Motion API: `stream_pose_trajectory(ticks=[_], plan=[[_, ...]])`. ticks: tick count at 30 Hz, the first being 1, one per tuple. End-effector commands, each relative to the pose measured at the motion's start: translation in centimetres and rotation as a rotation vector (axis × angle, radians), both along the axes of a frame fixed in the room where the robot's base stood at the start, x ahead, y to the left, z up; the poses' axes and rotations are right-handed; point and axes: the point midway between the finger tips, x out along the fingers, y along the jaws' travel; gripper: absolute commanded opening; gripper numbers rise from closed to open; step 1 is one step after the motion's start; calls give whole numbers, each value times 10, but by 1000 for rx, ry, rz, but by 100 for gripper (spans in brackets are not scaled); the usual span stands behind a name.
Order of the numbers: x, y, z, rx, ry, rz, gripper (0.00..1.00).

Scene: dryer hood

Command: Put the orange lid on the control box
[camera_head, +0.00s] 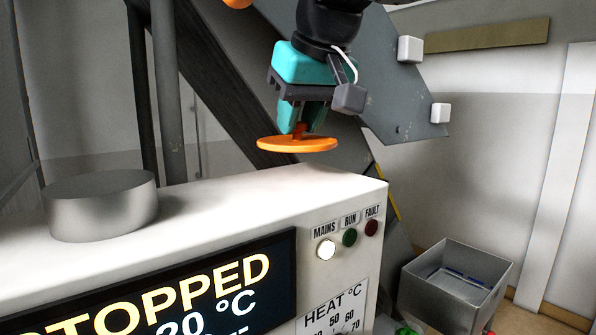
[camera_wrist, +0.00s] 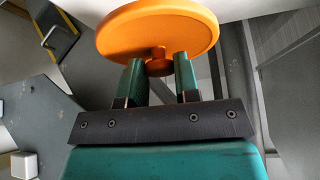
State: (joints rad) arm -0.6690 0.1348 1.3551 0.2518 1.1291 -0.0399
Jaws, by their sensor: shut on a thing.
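The orange lid (camera_head: 297,145) is a flat round disc with a small knob on top. My gripper (camera_head: 300,129) is shut on the knob and holds the lid roughly level above the right part of the control box's top. In the wrist view the lid (camera_wrist: 158,30) fills the upper middle, with the two green fingers (camera_wrist: 159,75) on either side of its knob. The control box (camera_head: 340,188) is white, with a dark display reading STOPPED and MAINS, RUN and FAULT lamps. A gap seems to show between lid and box; its height is hard to tell.
A grey metal cylinder (camera_head: 102,205) stands on the left of the box top. An open grey metal bin (camera_head: 455,285) stands at the lower right. A large dark grey sloping panel (camera_head: 390,95) with white knobs is behind my gripper. The box top between cylinder and lid is clear.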

Motion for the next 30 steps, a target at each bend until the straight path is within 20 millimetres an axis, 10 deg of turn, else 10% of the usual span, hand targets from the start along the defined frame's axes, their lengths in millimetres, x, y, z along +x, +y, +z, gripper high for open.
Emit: stream_pose_trajectory(ticks=[23, 24, 27, 30], plan=[[0, 0, -52, 0, 0, -1, 8], [0, 0, -52, 0, 0, -1, 32], [0, 0, -51, 0, 0, -1, 55], [0, 0, -51, 0, 0, -1, 55]])
